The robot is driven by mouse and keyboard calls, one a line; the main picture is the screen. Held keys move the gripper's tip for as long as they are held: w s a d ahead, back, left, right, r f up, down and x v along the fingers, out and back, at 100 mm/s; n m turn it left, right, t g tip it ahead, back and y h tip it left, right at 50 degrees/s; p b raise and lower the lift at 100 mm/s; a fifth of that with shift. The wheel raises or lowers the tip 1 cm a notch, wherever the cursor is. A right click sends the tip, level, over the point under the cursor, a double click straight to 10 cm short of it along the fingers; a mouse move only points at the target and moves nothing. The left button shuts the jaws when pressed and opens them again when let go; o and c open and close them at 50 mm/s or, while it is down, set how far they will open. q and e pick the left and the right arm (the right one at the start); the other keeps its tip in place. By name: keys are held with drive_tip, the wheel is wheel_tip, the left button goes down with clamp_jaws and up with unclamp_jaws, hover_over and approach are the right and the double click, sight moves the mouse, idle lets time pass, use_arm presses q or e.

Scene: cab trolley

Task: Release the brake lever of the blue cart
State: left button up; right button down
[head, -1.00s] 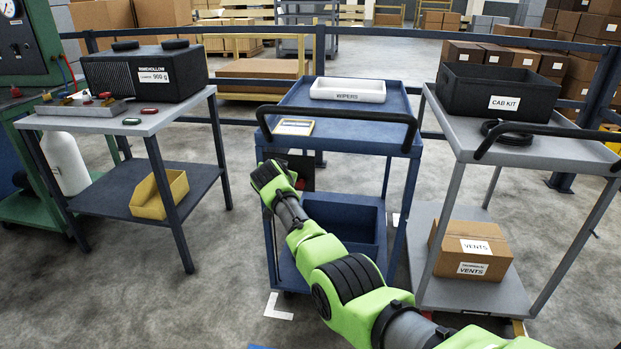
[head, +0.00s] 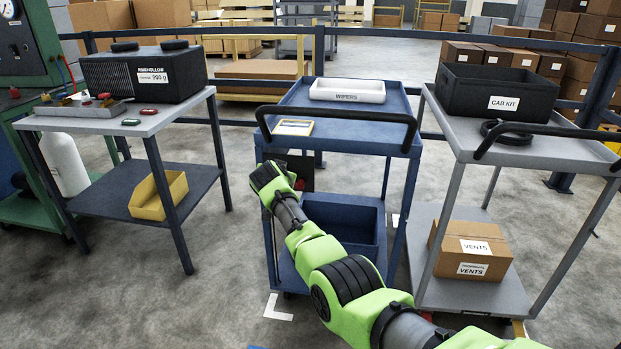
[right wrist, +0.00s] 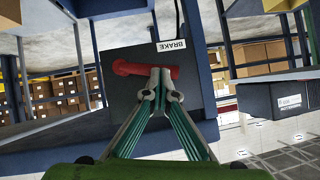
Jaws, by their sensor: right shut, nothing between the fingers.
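The blue cart (head: 290,97) stands in the middle of the head view. Its red brake lever (right wrist: 128,68) shows in the right wrist view, lying across a dark plate (right wrist: 125,98) beside a white BRAKE label (right wrist: 171,45). My right gripper (right wrist: 161,76) is shut and empty, its fingertips at the lever near the lever's right end. I cannot tell whether they touch it. In the head view my right arm reaches the cart's near left side, and its wrist hides most of the brake area. My left gripper is not in view.
A black push handle (head: 345,114) spans the blue cart above my wrist. A WIPERS tray (head: 347,91) sits on top and a blue bin (head: 345,222) below. A grey cart (head: 545,150) stands close on the right. Open floor lies left, before a grey table (head: 170,115).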

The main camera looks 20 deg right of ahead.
idle(0.7)
drive_tip(key=v, duration=1.2)
drive_tip(key=shift+a, duration=0.1)
idle(0.4)
